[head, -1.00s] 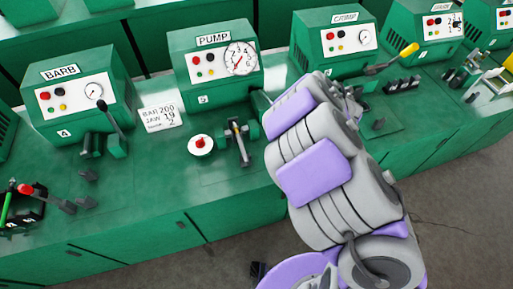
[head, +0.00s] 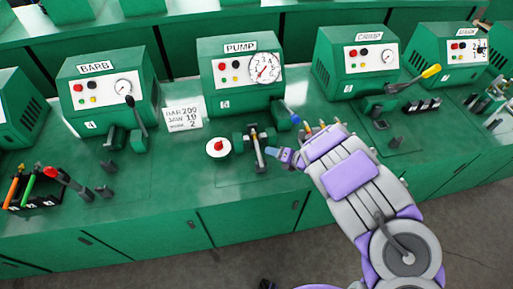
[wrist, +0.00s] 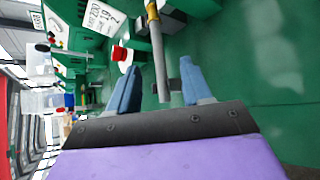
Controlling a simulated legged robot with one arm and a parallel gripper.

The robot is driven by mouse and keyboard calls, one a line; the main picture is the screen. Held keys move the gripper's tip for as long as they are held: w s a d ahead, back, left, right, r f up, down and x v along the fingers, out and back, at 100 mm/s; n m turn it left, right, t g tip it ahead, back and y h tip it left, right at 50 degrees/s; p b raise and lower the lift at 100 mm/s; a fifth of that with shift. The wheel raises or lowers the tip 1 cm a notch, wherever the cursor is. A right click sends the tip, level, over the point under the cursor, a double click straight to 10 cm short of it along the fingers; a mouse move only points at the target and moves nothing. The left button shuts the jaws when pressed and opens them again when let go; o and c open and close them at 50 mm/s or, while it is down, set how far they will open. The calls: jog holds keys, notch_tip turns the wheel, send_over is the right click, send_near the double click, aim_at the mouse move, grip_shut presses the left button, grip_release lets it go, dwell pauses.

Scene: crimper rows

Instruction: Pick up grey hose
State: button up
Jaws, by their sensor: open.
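A grey hose (head: 259,158) with a brass-coloured part at one end lies on the bench fixture in front of the PUMP machine (head: 240,72). It also shows in the wrist view (wrist: 161,78), reaching from the top edge down between my blue fingers. My gripper (head: 281,135) is just right of the hose in the head view, and in the wrist view my gripper (wrist: 157,88) is open with one finger on each side of the hose. It holds nothing. I cannot tell how far above or below the hose my fingertips are.
A white disc with a red knob (head: 218,147) sits left of the hose. A white card (head: 184,115) stands behind it. The BARB machine (head: 105,90) and its lever are at left, the CRIMP machine (head: 358,62) at right. A rack (head: 38,200) holds coloured rods.

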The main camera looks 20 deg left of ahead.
aim_at(257, 147)
jog(key=shift+x, duration=1.55)
jog(key=shift+w+r+b+x, duration=0.15)
jog(key=shift+x, duration=1.25)
jog(key=shift+w+r+b+x, duration=0.1)
jog(key=shift+r+b+x, duration=0.05)
jog(key=shift+x, duration=1.25)
jog(key=shift+c, duration=0.3)
grip_shut()
